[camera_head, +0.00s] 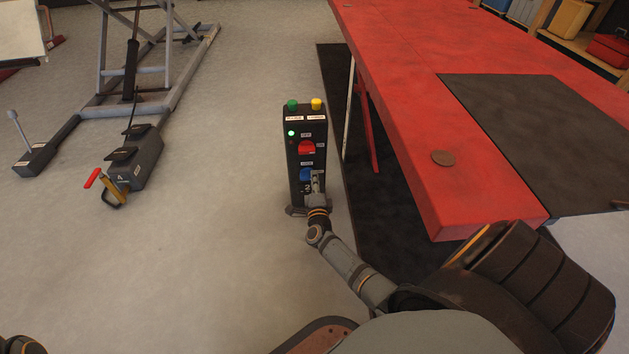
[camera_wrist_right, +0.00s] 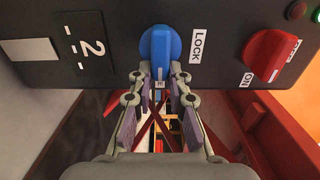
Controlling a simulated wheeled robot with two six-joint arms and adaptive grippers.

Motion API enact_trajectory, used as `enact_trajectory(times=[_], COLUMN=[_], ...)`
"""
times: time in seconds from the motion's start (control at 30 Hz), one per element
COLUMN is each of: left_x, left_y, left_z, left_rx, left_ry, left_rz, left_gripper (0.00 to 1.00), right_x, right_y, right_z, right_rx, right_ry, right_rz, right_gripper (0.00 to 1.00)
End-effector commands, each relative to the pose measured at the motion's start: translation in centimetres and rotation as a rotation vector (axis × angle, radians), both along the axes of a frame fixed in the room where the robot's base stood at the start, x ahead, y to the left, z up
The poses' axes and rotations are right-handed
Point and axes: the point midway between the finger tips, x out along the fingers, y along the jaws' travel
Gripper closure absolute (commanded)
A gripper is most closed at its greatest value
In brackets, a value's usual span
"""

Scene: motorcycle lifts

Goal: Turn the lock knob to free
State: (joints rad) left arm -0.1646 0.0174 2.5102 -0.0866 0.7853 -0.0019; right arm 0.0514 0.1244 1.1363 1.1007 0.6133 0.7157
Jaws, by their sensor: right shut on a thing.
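The blue lock knob (camera_head: 306,174) is low on the front of a dark control post (camera_head: 293,152). In the right wrist view the blue knob (camera_wrist_right: 160,46) sits beside a white LOCK label (camera_wrist_right: 198,46). My right gripper (camera_head: 316,182) is at the knob, and in the wrist view its fingers (camera_wrist_right: 160,76) are shut on the knob from both sides. The fingers and arm cover part of the knob in the head view. The side of the knob away from the fingers is in view. My left gripper is not in view.
A red knob (camera_head: 306,147) with an ON label sits above the blue one. Green (camera_head: 292,105) and yellow (camera_head: 316,104) buttons top the post. A red lift table (camera_head: 390,110) stands close on the right. A foot pedal unit (camera_head: 135,160) lies left; floor between is clear.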

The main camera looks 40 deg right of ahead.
Motion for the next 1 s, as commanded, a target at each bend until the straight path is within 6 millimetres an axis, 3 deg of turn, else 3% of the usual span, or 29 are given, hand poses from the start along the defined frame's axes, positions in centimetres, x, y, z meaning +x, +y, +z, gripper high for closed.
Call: enact_trajectory(times=[0.17,0.2,0.33,0.73,1.0], left_x=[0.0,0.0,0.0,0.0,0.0], left_y=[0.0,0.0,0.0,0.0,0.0], left_z=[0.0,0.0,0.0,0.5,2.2], left_rx=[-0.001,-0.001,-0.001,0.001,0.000], left_ry=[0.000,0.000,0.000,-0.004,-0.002], left_rz=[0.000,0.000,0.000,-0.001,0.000], left_gripper=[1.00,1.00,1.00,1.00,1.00], right_x=[-0.1,-0.1,-0.1,0.0,0.2], right_y=[0.0,0.0,0.0,0.0,0.3], right_z=[-0.2,-0.2,-0.2,0.3,1.5], right_rx=[0.003,0.003,0.002,-0.051,-0.437], right_ry=[0.003,0.003,0.003,0.033,0.269], right_rz=[-0.001,-0.001,-0.001,0.000,0.000], right_gripper=[1.00,0.78,0.60,0.60,0.60])
